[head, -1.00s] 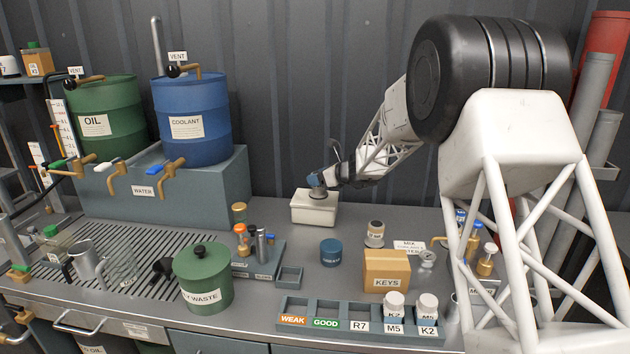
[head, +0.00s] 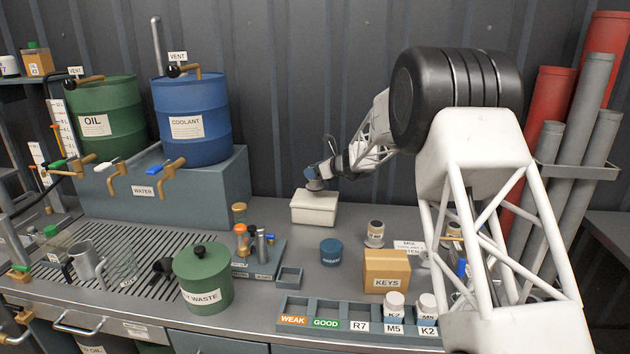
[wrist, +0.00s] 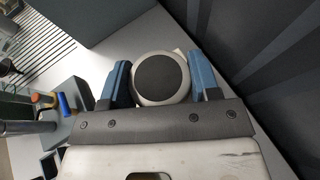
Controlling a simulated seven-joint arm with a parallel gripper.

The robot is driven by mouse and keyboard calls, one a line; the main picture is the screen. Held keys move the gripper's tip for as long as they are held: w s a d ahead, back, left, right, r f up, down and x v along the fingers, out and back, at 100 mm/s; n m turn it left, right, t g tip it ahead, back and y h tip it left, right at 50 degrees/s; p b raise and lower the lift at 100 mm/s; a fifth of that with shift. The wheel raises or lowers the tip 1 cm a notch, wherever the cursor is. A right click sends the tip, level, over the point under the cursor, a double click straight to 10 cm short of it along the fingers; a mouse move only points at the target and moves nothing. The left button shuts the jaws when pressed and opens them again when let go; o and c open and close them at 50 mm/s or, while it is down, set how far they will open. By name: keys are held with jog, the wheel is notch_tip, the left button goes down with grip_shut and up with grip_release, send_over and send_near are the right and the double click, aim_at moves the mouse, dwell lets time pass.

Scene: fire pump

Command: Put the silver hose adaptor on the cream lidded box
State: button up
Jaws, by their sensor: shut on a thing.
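The silver hose adaptor (head: 315,185) is between the blue fingers of my gripper (head: 316,174), just above the cream lidded box (head: 314,210). In the wrist view the adaptor (wrist: 160,78) shows as a pale round rim with a dark disc, with a blue finger of my gripper (wrist: 160,82) on each side. My gripper is shut on it. The adaptor's underside looks slightly clear of the lid, towards its back, but contact is hard to judge. In the wrist view the box is almost all hidden behind the adaptor.
The coolant drum (head: 191,120) on its grey stand (head: 215,188) is left of the box. A dark blue tin (head: 331,251), a keys box (head: 387,271) and a labelled tray (head: 350,310) stand nearer the front. Bare bench surrounds the box; the ribbed wall is close behind.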

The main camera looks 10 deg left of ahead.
aim_at(315, 180)
jog(key=shift+f, duration=1.7)
jog(key=shift+f, duration=0.15)
jog(key=o, duration=1.1)
jog(key=shift+d, duration=0.1)
jog(key=v, duration=1.2)
jog(key=shift+r, duration=0.25)
